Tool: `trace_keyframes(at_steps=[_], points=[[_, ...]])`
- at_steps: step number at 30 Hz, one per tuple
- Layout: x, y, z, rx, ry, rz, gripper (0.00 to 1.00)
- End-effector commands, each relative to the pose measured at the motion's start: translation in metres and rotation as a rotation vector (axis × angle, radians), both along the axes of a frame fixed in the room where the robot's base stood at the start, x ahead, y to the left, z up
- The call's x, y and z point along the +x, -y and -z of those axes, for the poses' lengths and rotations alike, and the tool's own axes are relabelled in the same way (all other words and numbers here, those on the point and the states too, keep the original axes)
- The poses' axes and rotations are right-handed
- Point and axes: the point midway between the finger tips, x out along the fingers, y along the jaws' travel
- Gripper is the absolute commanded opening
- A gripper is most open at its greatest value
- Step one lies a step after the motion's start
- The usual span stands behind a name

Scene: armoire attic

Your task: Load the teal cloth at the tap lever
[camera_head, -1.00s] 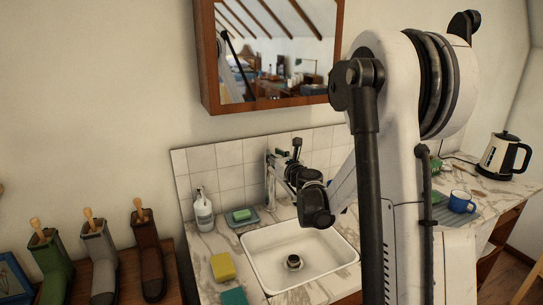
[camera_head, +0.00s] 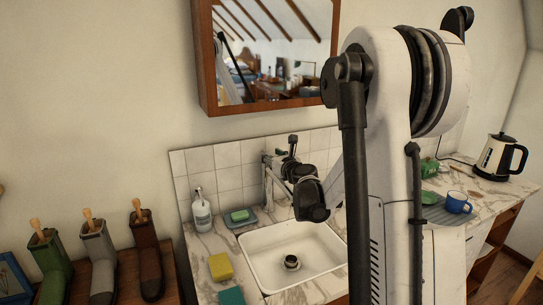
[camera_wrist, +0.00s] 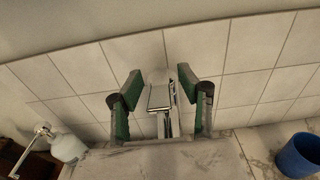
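The chrome tap (camera_head: 268,182) stands at the back of the white sink in the head view. Its flat lever (camera_wrist: 160,97) shows in the wrist view between the fingers of my gripper (camera_wrist: 160,86). The green-padded fingers are apart, one on each side of the lever, with gaps visible; I see no contact. In the head view my gripper (camera_head: 283,155) is at the tap's top, partly hidden by its own wrist. A teal piece (camera_head: 231,296), probably the cloth, lies at the counter's front edge, cut off by the picture's bottom.
A yellow sponge (camera_head: 220,266), a soap bottle (camera_head: 201,211) and a green soap bar on a dish (camera_head: 242,217) are left of the sink (camera_head: 262,270). A blue cup (camera_wrist: 299,157) stands right of the tap. The tiled wall (camera_wrist: 258,90) is close behind. A mirror (camera_head: 209,70) hangs above.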

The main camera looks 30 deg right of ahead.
Motion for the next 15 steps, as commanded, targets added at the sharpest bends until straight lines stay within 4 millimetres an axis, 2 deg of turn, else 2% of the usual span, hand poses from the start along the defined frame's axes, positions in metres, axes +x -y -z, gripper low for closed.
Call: trace_keyframes(at_steps=[4,7,15], points=[[-0.006,0.0,-0.001,0.0,0.0,0.001,0.36],[-0.018,-0.001,-0.001,0.0,0.0,0.002,0.36],[-0.07,-0.009,-0.005,0.001,0.0,0.002,0.36]])
